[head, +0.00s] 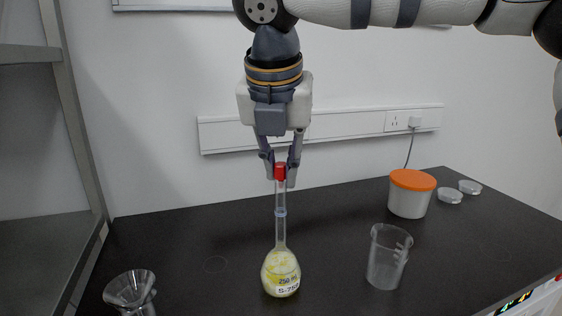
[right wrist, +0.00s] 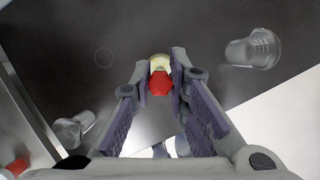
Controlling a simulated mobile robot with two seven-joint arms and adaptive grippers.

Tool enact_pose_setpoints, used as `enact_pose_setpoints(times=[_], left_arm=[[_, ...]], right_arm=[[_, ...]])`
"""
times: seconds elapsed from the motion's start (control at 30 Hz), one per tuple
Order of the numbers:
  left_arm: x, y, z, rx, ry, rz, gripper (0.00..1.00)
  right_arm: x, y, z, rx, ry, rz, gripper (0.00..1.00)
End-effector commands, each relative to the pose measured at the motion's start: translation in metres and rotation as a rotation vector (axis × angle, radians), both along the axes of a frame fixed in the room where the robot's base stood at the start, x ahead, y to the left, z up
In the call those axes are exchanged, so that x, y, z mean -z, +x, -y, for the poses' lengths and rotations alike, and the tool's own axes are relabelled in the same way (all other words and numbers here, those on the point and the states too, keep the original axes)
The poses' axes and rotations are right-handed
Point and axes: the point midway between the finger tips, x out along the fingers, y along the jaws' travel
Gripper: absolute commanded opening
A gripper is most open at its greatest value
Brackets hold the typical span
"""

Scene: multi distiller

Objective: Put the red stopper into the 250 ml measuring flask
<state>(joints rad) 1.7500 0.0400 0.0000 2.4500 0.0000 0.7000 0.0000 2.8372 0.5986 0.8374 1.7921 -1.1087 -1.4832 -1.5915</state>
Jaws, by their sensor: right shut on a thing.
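The 250 ml measuring flask (head: 281,272) stands upright on the dark bench, with yellow contents in its round bulb and a long, narrow clear neck. My right gripper (head: 280,177) points down above it, shut on the red stopper (head: 280,172). The stopper is at the top of the flask neck, in line with it. I cannot tell how deep it sits, as the fingers partly hide the mouth. In the right wrist view the red stopper (right wrist: 160,84) is between the fingertips, with the pale yellow flask bulb (right wrist: 159,61) just beyond it. My left gripper is not in view.
A clear beaker (head: 387,257) stands right of the flask. A glass funnel-shaped vessel (head: 130,291) is at the front left. A white tub with an orange lid (head: 412,181) and two small clear dishes (head: 450,196) are at the back right. A metal frame (head: 77,120) borders the left.

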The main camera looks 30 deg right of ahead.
Motion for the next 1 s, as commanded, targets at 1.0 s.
enact_pose_setpoints(times=[1.0], left_arm=[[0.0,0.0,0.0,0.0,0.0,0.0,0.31]], right_arm=[[-0.105,-0.033,-0.028,-0.001,0.001,0.0,0.39]])
